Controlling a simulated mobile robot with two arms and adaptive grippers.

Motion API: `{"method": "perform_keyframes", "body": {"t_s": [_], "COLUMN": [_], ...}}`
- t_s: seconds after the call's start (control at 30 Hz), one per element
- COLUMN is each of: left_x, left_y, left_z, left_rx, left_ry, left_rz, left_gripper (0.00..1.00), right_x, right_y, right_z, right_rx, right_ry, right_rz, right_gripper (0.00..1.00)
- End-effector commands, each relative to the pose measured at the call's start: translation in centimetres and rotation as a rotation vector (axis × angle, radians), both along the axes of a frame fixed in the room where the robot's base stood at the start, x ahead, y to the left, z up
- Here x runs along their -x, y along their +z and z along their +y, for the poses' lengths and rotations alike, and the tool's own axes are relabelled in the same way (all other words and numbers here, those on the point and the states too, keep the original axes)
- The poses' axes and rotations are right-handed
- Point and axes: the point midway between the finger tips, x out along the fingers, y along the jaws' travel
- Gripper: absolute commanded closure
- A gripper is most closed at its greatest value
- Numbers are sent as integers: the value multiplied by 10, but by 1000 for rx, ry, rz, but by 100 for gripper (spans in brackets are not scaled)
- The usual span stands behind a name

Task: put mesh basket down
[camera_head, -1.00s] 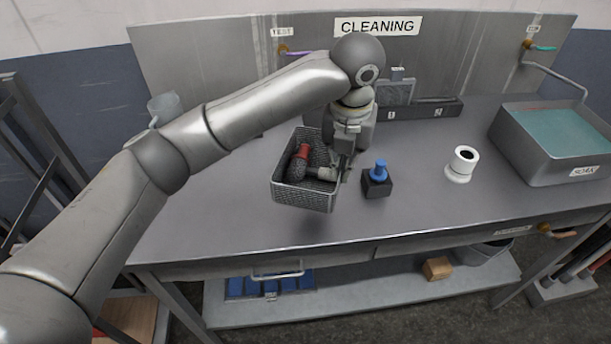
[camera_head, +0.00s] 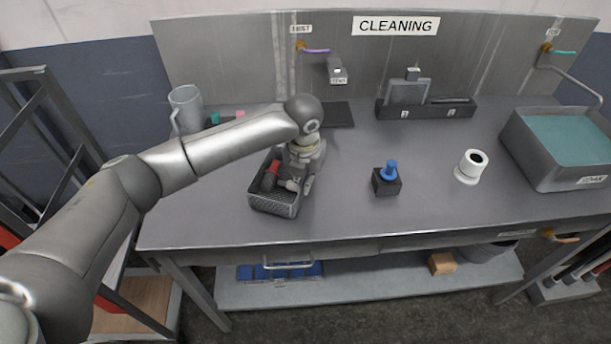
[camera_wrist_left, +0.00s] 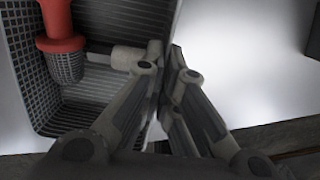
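The grey mesh basket (camera_head: 274,205) is at the left front of the steel table (camera_head: 340,205), upright, and touches the top or is very close to it; I cannot tell which. A red-topped part with a dark mesh body (camera_head: 270,176) lies inside; its red collar also shows in the left wrist view (camera_wrist_left: 60,43). My left gripper (camera_head: 304,188) is shut on the basket's right wall. In the left wrist view, one finger is inside the basket (camera_wrist_left: 18,60) and one outside. My right gripper is not in view.
A black block with a blue knob (camera_head: 387,180) stands right of the basket, with a white cylinder (camera_head: 472,166) farther right. A soak basin (camera_head: 560,170) fills the right end. A clear jug (camera_head: 186,108) stands back left. The table's front edge is close to the basket.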

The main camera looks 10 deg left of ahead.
Motion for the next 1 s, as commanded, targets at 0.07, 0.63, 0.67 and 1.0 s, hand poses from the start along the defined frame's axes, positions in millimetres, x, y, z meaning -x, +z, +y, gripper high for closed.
{"method": "perform_keyframes", "body": {"t_s": [0.07, 0.63, 0.67, 1.0], "left_x": [-1, 0, 0, 0], "left_y": [-1, -4, -4, 8], "left_z": [0, 0, 0, -1], "left_rx": [0, 0, 0, 2], "left_ry": [-1, 0, 0, 0], "left_rz": [-2, 0, 0, -3], "left_gripper": [100, 73, 73, 73], "right_x": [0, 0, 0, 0], "right_y": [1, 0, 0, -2], "right_z": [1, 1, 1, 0], "right_rx": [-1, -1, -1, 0], "right_ry": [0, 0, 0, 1], "right_rz": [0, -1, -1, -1], "right_gripper": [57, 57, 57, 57]}}
